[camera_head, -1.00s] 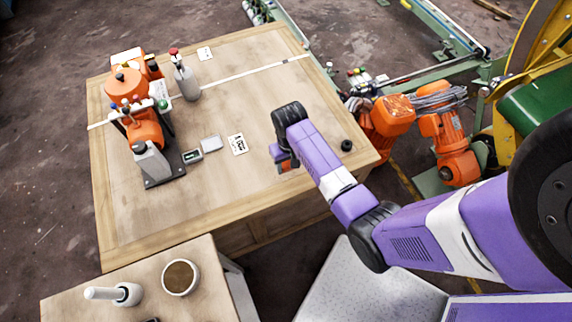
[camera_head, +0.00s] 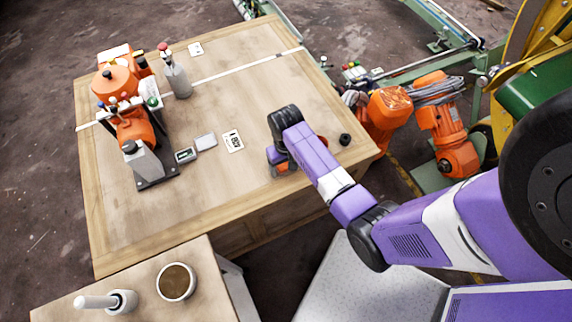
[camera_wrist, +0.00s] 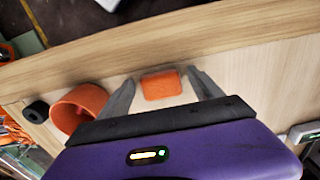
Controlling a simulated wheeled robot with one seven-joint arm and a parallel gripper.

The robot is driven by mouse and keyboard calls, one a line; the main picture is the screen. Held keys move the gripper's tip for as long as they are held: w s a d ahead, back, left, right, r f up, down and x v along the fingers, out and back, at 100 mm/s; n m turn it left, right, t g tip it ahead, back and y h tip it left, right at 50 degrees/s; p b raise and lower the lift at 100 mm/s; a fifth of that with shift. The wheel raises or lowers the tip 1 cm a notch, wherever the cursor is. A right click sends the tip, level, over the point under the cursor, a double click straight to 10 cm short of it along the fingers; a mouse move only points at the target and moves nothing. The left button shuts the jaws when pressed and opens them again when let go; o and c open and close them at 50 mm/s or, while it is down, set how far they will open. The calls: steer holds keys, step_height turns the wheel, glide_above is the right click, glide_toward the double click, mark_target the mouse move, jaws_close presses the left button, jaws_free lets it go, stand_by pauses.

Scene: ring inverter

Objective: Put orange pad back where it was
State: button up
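The orange pad (camera_wrist: 161,84) is a small, flat, rounded block lying on the wooden table near its edge, seen in the wrist view. My gripper (camera_wrist: 163,86) is open, with one grey finger on each side of the pad. A gap shows between the pad and each finger. In the head view my gripper (camera_head: 279,162) is low over the table's near right part, and a bit of orange shows at its fingers. The arm hides most of that spot. Whether the fingertips touch the table I cannot tell.
An orange ring-shaped piece (camera_wrist: 80,106) stands just left of my gripper, with a black knob (camera_wrist: 36,111) beyond it. Bare wood lies between.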

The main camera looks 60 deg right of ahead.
mark_target(286, 167)
step_height(286, 167, up, 12)
steer(key=s+a+f+n+t+h, duration=0.25)
steer(key=s+a+t, duration=0.4)
steer(key=a, duration=0.55)
steer(key=s+a+r+n+t, duration=0.1)
steer(key=s+r, duration=0.3)
steer(key=r, duration=0.4)
steer(key=s+a+r+n+t+y, duration=0.1)
steer(key=s+a+r+n+t, duration=0.1)
steer(key=r, duration=0.5)
steer(key=s+a+r+n+t+y, duration=0.1)
steer(key=s+a+r+t, duration=0.2)
steer(key=s+r+t, duration=0.2)
step_height(286, 167, up, 4)
steer(key=shift+s+a+f, duration=0.2)
steer(key=shift+s+a, duration=0.05)
steer(key=shift+s, duration=0.1)
steer(key=shift+y, duration=0.25)
step_height(286, 167, down, 5)
steer(key=b, duration=0.4)
steer(key=shift+r+b, duration=0.15)
steer(key=shift+b, duration=0.2)
